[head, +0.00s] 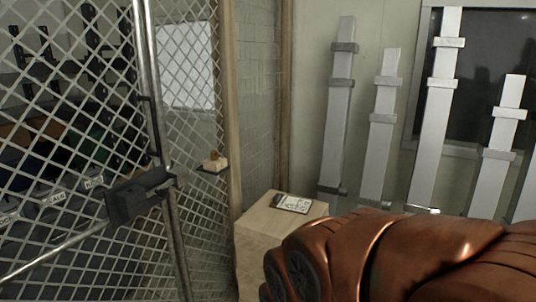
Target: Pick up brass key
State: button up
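I cannot make out a brass key for certain. A small brass-coloured thing (214,154) sits on a pale block (215,163) on a small dark ledge at the edge of the wire mesh. It is too small to tell whether it is a key. My gripper is not in view.
A wire mesh gate (70,150) with a dark latch box (138,196) stands at left, with dark racks behind it. A wooden box (262,250) holds a clipboard (292,203). Several tall metal posts (340,120) lean on the back wall beside a dark window (490,60).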

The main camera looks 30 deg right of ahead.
aim_at(213, 154)
jog(key=z, duration=0.95)
jog(key=i, duration=2.05)
jog(key=u, duration=0.2)
